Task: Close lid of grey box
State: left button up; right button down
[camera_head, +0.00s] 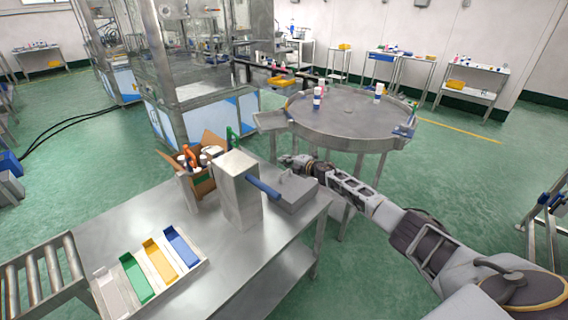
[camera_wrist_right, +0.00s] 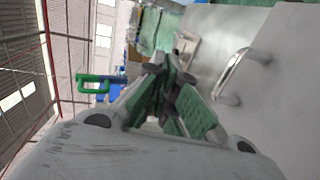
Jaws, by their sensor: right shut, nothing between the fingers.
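The grey box (camera_head: 295,196) is low and stands near the right end of the steel table. Its top looks nearly flat in the head view; I cannot tell whether the lid is fully down. In the right wrist view a curved metal handle (camera_wrist_right: 232,74) stands on a grey flat surface, to the right of the fingers. My right gripper (camera_head: 286,159) is shut and empty, at the far side of the box and close to its top. Its green-padded fingers (camera_wrist_right: 177,75) show in the wrist view. Contact with the box cannot be told. My left gripper is out of view.
A tall grey block (camera_head: 240,200) with a blue bar (camera_head: 263,187) stands left of the box. Behind it is an open cardboard box (camera_head: 203,186) with bottles. Coloured bins (camera_head: 160,262) lie at front left. A round steel table (camera_head: 350,115) stands beyond.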

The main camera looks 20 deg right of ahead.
notch_tip(320, 180, up, 8)
jog(key=s+p, duration=0.1)
jog(key=p, duration=0.1)
jog(key=shift+s+d, duration=0.25)
jog(key=shift+s, duration=0.05)
dwell(0.8)
